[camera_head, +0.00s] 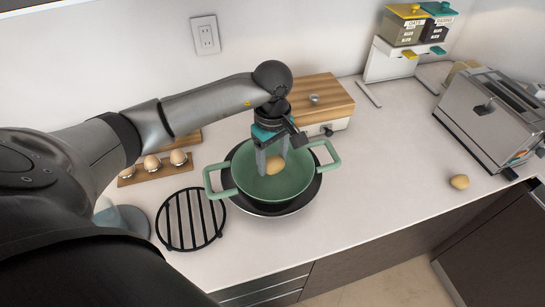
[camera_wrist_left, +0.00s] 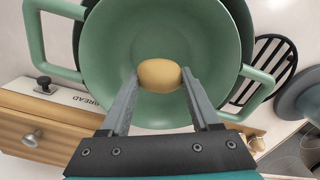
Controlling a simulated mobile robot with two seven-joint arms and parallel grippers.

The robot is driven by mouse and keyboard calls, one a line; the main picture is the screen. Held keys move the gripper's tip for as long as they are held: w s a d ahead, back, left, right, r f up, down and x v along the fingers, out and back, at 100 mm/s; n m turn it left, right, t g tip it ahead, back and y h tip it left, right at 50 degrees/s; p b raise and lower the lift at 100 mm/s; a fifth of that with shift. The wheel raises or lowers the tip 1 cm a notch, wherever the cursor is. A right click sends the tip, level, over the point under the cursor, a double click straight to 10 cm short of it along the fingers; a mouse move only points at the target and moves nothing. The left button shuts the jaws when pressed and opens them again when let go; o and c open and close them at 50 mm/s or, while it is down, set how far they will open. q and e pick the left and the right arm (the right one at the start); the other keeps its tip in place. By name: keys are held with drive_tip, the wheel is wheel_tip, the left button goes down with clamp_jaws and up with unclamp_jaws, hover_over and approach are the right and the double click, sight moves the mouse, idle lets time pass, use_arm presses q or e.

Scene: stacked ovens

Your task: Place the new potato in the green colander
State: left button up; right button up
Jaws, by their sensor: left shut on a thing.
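The green colander (camera_head: 300,184) has two side handles and sits in a dark round pan (camera_head: 262,208) on the counter. My left gripper (camera_head: 273,166) reaches down over the colander and is shut on a tan potato (camera_head: 275,165). In the left wrist view the potato (camera_wrist_left: 160,75) is between the fingertips of my left gripper (camera_wrist_left: 162,84), with the colander's inside (camera_wrist_left: 165,30) behind it. I cannot tell whether the potato touches the colander's bottom. Another potato-like thing (camera_head: 459,182) lies on the counter at the right. My right gripper is not in view.
A black round trivet (camera_head: 190,220) lies left of the pan. An egg holder (camera_head: 155,170) with eggs stands at the left back. A wooden-lidded bread box (camera_head: 320,98) stands behind the colander. A toaster (camera_head: 485,115) stands at the right.

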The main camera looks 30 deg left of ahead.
sight(272, 158)
use_arm(q)
drive_tip(key=o, duration=1.4)
drive_tip(key=shift+o, duration=0.2)
wheel_tip(272, 158, up, 7)
drive_tip(key=p, duration=0.4)
drive_tip(key=shift+r, duration=0.15)
